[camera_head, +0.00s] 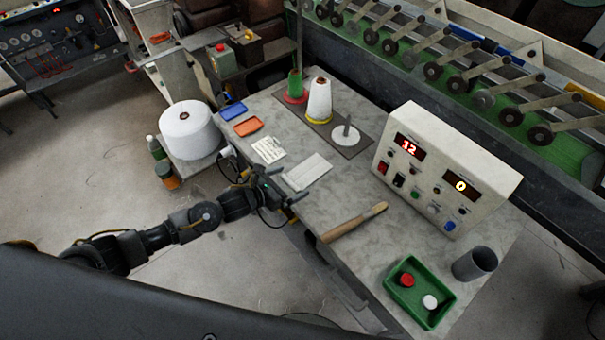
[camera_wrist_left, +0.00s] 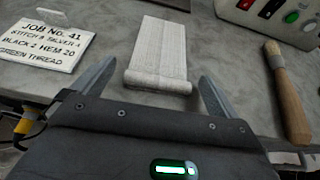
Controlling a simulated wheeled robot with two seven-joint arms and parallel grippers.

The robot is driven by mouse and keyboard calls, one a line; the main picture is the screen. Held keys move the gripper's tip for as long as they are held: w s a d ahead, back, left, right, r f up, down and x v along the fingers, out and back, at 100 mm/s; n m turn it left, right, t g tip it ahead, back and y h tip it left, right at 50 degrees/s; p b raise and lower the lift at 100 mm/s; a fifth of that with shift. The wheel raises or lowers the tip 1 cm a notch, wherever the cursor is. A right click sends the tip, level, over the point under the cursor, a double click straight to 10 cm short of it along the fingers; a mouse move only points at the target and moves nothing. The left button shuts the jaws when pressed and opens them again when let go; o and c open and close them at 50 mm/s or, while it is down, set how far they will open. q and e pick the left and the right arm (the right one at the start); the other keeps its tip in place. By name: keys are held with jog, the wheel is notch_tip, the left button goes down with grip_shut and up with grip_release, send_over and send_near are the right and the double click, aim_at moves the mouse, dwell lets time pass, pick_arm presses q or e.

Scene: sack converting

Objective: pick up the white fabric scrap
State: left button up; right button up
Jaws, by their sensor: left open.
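The white fabric scrap (camera_head: 308,172) lies on the grey table, a pale strip with its near end rolled or folded. In the left wrist view the scrap (camera_wrist_left: 160,55) lies ahead of my left gripper, its near end between the lines of the two fingers. My left gripper (camera_head: 296,183) is open and empty at the table's left edge, close to the scrap. Its fingers also show in the left wrist view (camera_wrist_left: 155,92), one on each side of the scrap's near end. I cannot tell whether they touch it. My right gripper is not in view.
A job card (camera_wrist_left: 42,45) lies left of the scrap. A wooden-handled tool (camera_head: 352,222) lies to the right, near the edge. The control box (camera_head: 445,170), a green tray (camera_head: 392,290) and a grey cup (camera_head: 474,263) stand further right. Thread cones (camera_head: 319,98) stand behind.

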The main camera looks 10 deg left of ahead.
pick_arm(q)
jog(key=c, duration=1)
jog(key=shift+c, duration=0.2)
jog(key=shift+r, duration=0.15)
jog(key=shift+r, duration=0.2)
notch_tip(320, 180, up, 2)
jog(key=shift+r, duration=0.2)
jog(key=s+a+r+b, duration=0.3)
jog(key=a+r+b, duration=0.2)
jog(key=a+r, duration=0.5)
jog(key=a, duration=0.3)
jog(key=shift+a, duration=0.35)
